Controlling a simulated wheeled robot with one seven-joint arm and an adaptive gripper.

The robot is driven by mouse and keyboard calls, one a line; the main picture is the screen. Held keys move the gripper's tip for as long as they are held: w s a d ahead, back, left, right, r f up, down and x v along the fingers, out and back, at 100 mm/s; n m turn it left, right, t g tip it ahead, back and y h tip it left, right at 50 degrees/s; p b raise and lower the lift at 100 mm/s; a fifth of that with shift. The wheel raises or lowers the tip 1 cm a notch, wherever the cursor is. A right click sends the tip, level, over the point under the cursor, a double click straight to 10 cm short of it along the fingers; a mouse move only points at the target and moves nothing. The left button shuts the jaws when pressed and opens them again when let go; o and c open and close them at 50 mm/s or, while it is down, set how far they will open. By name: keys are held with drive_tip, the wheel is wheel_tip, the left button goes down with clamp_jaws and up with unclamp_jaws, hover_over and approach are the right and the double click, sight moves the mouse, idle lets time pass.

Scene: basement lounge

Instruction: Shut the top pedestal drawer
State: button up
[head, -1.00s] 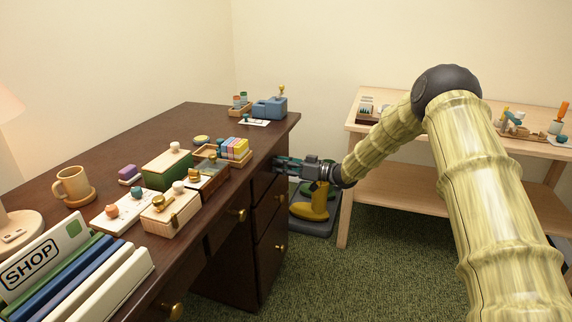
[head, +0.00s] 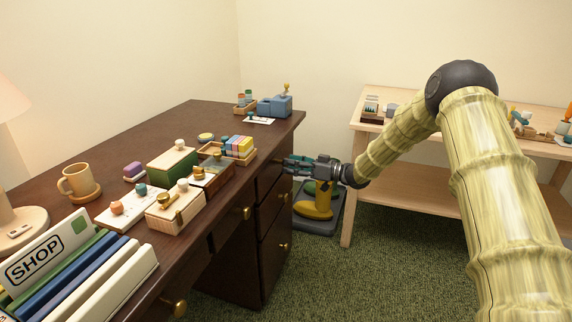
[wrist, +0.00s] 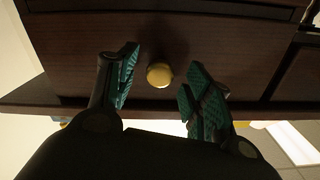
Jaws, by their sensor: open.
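The top pedestal drawer (head: 268,176) is at the right end of the dark wooden desk (head: 130,130). My gripper (head: 291,163) is open and empty in front of its face, with the fingers pointing at it. In the wrist view the drawer front (wrist: 200,48) fills much of the picture. Its round brass knob (wrist: 159,75) shows in the gap between my two spread fingers (wrist: 160,88), apart from both. In the head view my gripper hides this knob. I cannot tell how far the drawer stands out.
Lower pedestal drawers with brass knobs (head: 283,247) are below. A pale wooden table (head: 415,177) is to the right. Boxes, a mug (head: 76,180) and folders cover part of the desk. Green carpet is clear in front.

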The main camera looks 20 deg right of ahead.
drive_tip(key=v, duration=0.9)
drive_tip(key=shift+r, duration=0.1)
